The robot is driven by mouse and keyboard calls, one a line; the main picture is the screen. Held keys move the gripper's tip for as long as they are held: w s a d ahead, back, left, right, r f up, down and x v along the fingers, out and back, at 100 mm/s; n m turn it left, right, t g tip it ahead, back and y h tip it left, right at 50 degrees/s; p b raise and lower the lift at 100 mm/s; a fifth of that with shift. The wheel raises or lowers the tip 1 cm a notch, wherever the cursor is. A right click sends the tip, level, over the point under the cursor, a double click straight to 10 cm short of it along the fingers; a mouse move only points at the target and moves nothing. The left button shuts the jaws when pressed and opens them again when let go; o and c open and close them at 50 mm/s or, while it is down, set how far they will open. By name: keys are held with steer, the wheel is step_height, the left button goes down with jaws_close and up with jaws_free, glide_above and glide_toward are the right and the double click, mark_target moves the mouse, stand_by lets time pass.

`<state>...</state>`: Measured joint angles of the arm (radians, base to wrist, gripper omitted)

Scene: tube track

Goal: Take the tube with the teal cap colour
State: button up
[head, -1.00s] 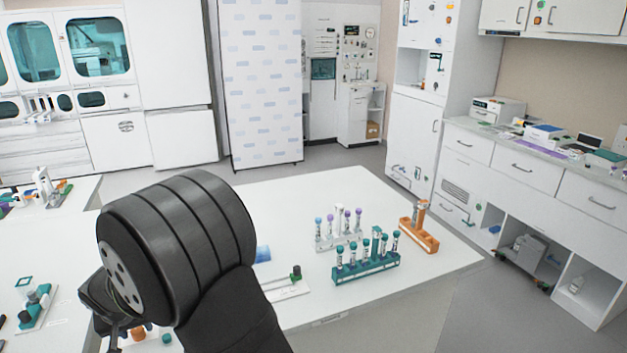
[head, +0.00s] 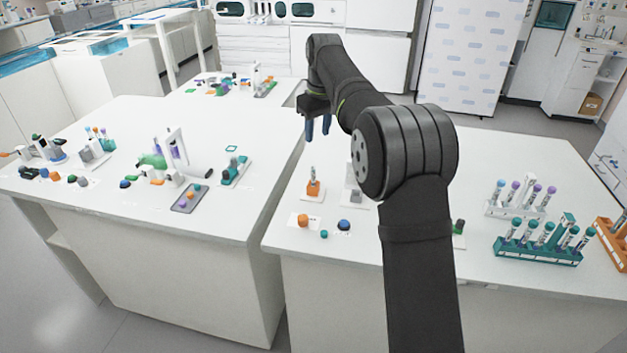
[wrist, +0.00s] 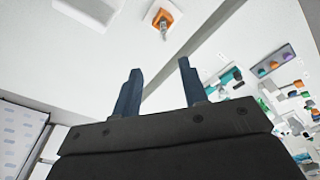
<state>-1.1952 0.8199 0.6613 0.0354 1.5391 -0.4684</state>
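A teal rack (head: 537,254) stands on the right part of the near bench in the head view. It holds several upright tubes with teal caps (head: 548,227); one teal piece among them stands taller. My gripper (head: 318,128) is over the far left part of this bench, well away to the left of the rack. In the wrist view its two blue fingers (wrist: 160,85) are apart with nothing between them. The teal rack is not in the wrist view.
A white rack (head: 515,209) with blue- and purple-capped tubes stands behind the teal rack. An orange rack (head: 612,242) is at its right. An orange holder (head: 314,189) with one tube, an orange piece (head: 303,220) and a blue knob (head: 344,225) are at the left.

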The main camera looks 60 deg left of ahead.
mark_target(314, 166)
steer(key=shift+n, duration=0.6)
steer(key=f, duration=0.3)
steer(key=a+f, duration=0.1)
steer(key=f, duration=0.6)
steer(key=shift+a, duration=0.15)
steer(key=f, duration=0.4)
steer(key=shift+s, duration=0.35)
steer(key=shift+a+f, duration=0.15)
steer(key=shift+f, duration=0.5)
steer(key=c, duration=0.8)
